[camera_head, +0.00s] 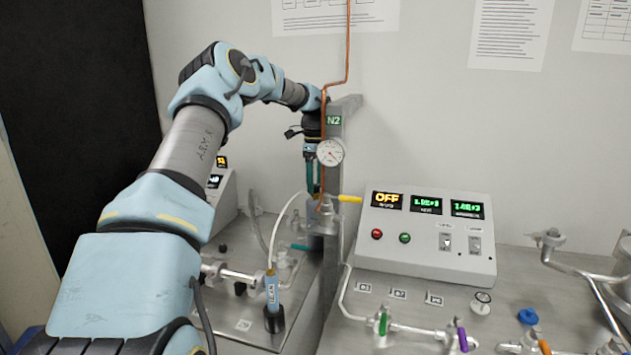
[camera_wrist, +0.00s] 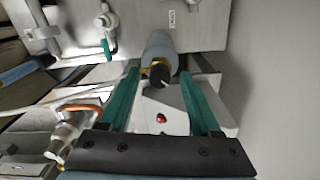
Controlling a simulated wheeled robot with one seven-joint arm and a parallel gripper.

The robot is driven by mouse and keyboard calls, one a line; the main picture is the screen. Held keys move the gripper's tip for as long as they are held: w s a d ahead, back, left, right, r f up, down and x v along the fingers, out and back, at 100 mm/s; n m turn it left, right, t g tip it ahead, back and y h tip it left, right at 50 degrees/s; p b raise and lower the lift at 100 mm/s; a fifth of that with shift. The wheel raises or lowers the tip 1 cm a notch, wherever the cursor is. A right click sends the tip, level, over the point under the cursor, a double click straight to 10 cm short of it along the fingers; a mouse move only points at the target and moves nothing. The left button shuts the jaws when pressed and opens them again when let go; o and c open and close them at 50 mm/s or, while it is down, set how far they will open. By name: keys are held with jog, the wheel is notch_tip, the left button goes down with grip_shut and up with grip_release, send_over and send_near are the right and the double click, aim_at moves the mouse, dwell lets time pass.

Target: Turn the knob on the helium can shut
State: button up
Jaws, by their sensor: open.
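In the wrist view, a grey-blue cylinder (camera_wrist: 160,46), which I take as the helium can, has a brass fitting and a black knob (camera_wrist: 159,77) with a pale pointer mark at its near end. My gripper (camera_wrist: 158,72) is open. Its two green fingers lie left and right of the knob in that picture, and nothing is held. Whether the tips are level with the knob or short of it, I cannot tell. In the head view my gripper (camera_head: 313,185) points down beside the N2 post. I cannot make out the knob in the head view.
The metal post (camera_head: 332,170) with a gauge (camera_head: 330,152) and copper pipe stands close to my gripper. A small blue labelled piece (camera_head: 272,290) stands on the left bench. A teal-handled valve (camera_wrist: 106,48) is near the cylinder. A control box (camera_head: 425,240) stands right.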

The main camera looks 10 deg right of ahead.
jog(key=shift+c, duration=0.3)
grip_shut()
jog(key=shift+n, duration=0.4)
jog(key=n, duration=0.3)
jog(key=shift+n, duration=0.3)
jog(key=n, duration=0.4)
jog(key=shift+n, duration=0.3)
jog(key=n, duration=0.4)
jog(key=shift+n, duration=2.5)
jog(key=shift+r, duration=0.1)
